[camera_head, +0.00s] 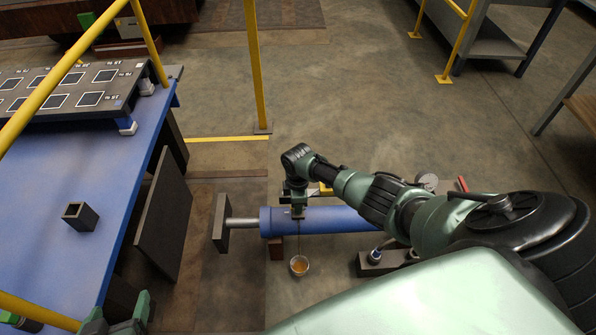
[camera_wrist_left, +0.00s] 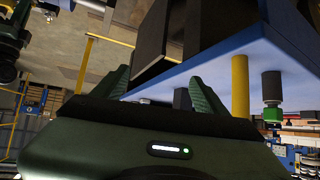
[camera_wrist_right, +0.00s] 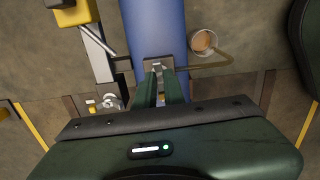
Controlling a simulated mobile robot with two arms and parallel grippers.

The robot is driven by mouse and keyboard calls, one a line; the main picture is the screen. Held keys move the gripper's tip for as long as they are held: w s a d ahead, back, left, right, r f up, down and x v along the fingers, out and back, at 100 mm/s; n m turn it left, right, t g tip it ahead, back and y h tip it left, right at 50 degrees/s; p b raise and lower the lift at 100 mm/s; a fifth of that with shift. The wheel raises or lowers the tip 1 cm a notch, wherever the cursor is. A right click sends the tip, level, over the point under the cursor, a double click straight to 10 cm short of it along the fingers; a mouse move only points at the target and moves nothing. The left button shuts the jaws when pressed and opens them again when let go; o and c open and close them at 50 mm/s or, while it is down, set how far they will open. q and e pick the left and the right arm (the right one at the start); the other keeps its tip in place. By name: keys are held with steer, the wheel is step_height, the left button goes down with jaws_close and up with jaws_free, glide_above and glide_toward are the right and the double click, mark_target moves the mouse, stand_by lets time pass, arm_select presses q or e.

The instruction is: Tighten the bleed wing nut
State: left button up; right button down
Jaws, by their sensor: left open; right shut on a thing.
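A blue cylinder (camera_head: 340,220) lies level near the floor with a bleed fitting (camera_wrist_right: 158,64) on it. My right gripper (camera_head: 298,212) points down at the cylinder; in the right wrist view its fingers (camera_wrist_right: 160,84) are shut at the fitting. The wing nut itself is mostly hidden between the fingertips. A thin tube (camera_wrist_right: 210,64) runs from the fitting to a small cup (camera_head: 299,266) with amber liquid; the cup also shows in the right wrist view (camera_wrist_right: 204,42). My left gripper (camera_head: 118,325) is open and empty beside the blue table, its fingers apart in the left wrist view (camera_wrist_left: 160,92).
A blue table (camera_head: 60,180) on the left carries a square tube piece (camera_head: 80,216) and a dark panel (camera_head: 75,85). Yellow rails (camera_head: 255,65) stand nearby. A grey rod with an end plate (camera_head: 222,224) extends from the cylinder. A gauge (camera_head: 427,182) stands behind my right arm.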

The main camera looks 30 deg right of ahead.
arm_select(q)
steer(key=shift+s+a+f+g, duration=0.2)
steer(key=shift+s+f+g, duration=0.1)
steer(key=shift+s+f, duration=0.15)
arm_select(e)
steer(key=shift+d+m, duration=0.1)
steer(key=shift+m, duration=0.2)
steer(key=c, duration=1.5)
jaws_free()
arm_select(q)
steer(key=shift+s, duration=0.1)
